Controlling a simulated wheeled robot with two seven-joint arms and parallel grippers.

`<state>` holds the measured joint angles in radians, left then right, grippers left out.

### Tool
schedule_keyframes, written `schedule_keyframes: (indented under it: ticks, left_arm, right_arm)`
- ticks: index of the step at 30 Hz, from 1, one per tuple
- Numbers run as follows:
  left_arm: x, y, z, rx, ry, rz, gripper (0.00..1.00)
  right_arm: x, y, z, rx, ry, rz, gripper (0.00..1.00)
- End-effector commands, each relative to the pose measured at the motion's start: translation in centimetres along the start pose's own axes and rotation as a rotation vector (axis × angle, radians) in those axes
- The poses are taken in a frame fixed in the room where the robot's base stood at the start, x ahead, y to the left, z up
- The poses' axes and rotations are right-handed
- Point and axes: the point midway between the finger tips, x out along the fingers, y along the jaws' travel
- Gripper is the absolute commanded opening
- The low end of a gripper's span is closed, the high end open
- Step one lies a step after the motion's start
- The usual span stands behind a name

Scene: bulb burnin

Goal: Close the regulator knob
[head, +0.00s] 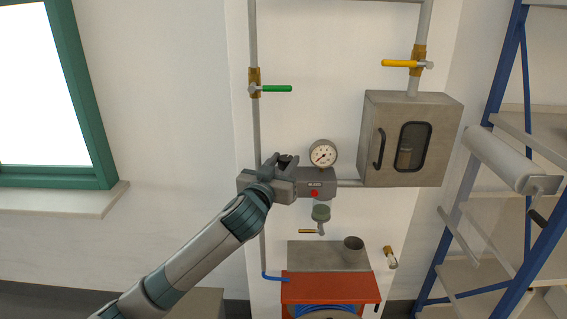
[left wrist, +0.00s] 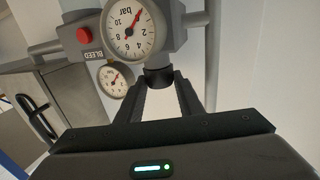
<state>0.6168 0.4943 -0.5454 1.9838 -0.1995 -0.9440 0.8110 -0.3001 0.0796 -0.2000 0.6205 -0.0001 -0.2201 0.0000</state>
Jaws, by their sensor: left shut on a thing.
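The regulator body (head: 318,180) is a grey block on the pipe, with a red bleed button (head: 314,193) and a round white gauge (head: 323,154) on top. My left gripper (head: 287,163) is at the left part of this block and hides some of it. In the left wrist view, a short dark regulator knob (left wrist: 158,78) sits between the fingertips of my left gripper (left wrist: 160,92), which is shut on it. A large bar gauge (left wrist: 135,30) is just above the knob in that view, its red needle pointing up and right. My right gripper is not in view.
A grey cabinet (head: 414,140) with a window hangs at right. A green-handled valve (head: 275,88) and a yellow-handled valve (head: 402,64) are on the pipes above. A red hose-reel box (head: 331,286) is below. A blue-framed rack (head: 510,150) stands at far right.

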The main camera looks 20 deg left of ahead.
Motion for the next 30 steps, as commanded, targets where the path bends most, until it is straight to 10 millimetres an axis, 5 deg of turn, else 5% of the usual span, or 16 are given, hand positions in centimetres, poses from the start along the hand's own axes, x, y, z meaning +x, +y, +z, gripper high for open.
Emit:
schedule_keyframes:
  ticks: [30]
  left_arm:
    - [0.2, 1.0, 0.3, -0.004, -0.001, -0.455, 0.11]
  right_arm:
    - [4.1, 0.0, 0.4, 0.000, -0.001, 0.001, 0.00]
